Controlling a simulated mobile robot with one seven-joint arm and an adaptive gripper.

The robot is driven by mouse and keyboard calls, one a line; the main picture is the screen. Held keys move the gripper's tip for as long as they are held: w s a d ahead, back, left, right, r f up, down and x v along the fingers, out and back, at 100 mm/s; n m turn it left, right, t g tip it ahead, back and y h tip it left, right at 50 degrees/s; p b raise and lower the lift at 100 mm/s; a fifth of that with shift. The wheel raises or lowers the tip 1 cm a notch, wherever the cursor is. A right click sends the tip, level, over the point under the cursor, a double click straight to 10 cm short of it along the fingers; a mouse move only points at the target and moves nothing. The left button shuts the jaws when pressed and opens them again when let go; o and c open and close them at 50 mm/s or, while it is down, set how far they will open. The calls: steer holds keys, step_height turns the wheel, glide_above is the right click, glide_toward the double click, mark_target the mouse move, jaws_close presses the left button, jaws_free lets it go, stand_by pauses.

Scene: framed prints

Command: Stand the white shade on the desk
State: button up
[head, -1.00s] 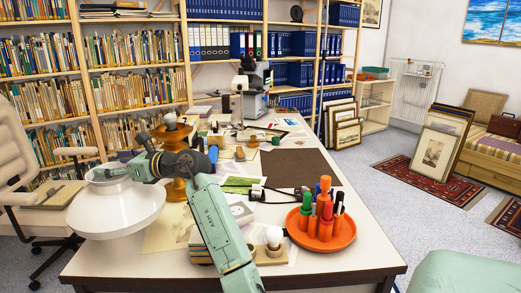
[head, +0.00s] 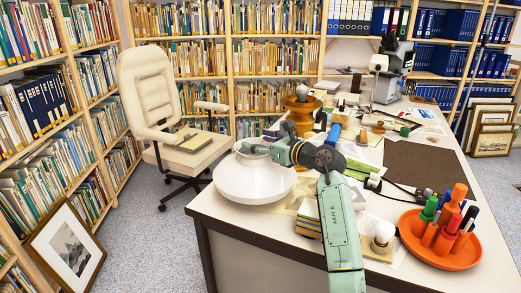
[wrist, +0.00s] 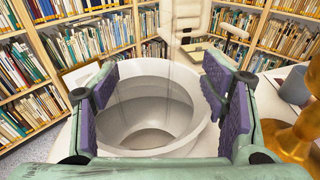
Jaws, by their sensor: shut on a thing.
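The white shade (head: 252,180) is a wide, glossy bowl shape with a narrower collar on top. It is upright at the left edge of the desk (head: 228,215), partly over the edge in the head view. I cannot tell whether its underside touches the desk. My gripper (head: 268,149) is shut on its upper collar. In the wrist view the shade (wrist: 150,95) lies between the two purple-padded fingers of my gripper (wrist: 155,98), and I look down into its round opening.
An amber lamp base (head: 302,112) stands just behind the shade. A stack of books (head: 310,215), a light bulb (head: 384,235) and an orange pen holder (head: 440,240) are to the right. A cream chair (head: 180,120) is left of the desk. A framed print (head: 66,248) leans at lower left.

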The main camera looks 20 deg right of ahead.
steer(key=shift+f, duration=1.6)
steer(key=o, duration=1.9)
steer(key=shift+f, duration=0.1)
steer(key=shift+o, duration=0.2)
steer(key=b+v, duration=0.2)
steer(key=v, duration=0.8)
steer(key=shift+s+d, duration=0.25)
steer(key=shift+s+d+r, duration=0.25)
steer(key=shift+s, duration=0.4)
